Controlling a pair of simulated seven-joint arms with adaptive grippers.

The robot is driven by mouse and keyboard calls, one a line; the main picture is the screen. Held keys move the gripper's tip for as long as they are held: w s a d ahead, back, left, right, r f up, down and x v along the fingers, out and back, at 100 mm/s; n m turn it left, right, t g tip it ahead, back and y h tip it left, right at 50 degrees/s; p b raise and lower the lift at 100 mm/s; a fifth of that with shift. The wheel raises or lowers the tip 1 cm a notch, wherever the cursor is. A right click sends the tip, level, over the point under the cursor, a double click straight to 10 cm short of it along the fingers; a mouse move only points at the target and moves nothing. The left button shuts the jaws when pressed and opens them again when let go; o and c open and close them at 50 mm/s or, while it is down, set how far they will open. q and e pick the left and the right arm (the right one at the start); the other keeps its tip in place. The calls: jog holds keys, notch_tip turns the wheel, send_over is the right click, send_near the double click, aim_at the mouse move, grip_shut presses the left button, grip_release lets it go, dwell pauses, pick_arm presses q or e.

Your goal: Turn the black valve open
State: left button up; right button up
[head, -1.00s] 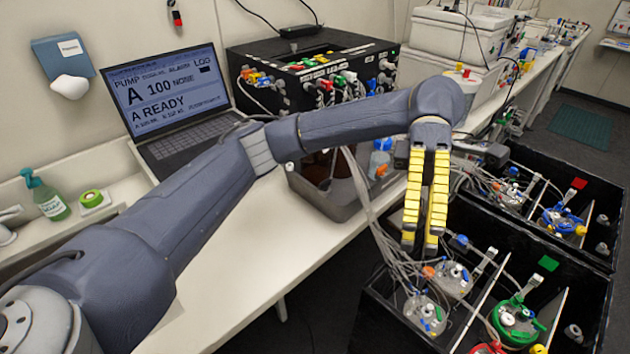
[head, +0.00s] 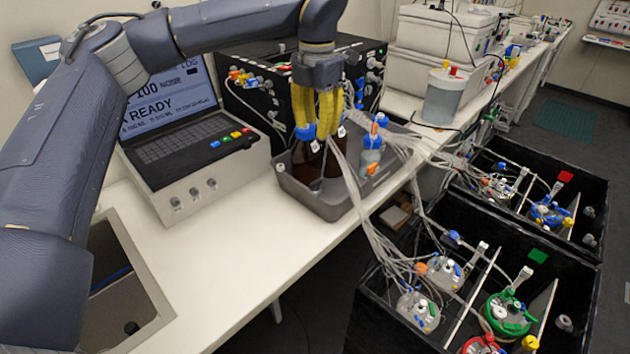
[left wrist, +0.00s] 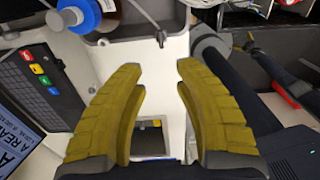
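My left gripper (head: 318,128) points down over the grey tray (head: 345,208) with the brown bottles (head: 309,168) on the white bench. In the left wrist view its yellow fingers (left wrist: 160,72) are well apart with nothing between them. A thin tube ends in a small dark piece (left wrist: 161,38) by the tray beyond the fingertips; I cannot tell if it is the black valve. No black valve can be picked out for certain.
A laptop-like pump console (head: 190,140) stands left of the tray. A black box with coloured valves (head: 255,110) stands behind. Bundled tubes (head: 375,240) run from the tray area to open black shaker boxes (head: 525,215) at the right. The front bench is clear.

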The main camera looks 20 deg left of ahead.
aim_at(316, 181)
pick_arm(q)
notch_tip(316, 181, down, 16)
dwell(0.6)
grip_shut()
dwell(0.3)
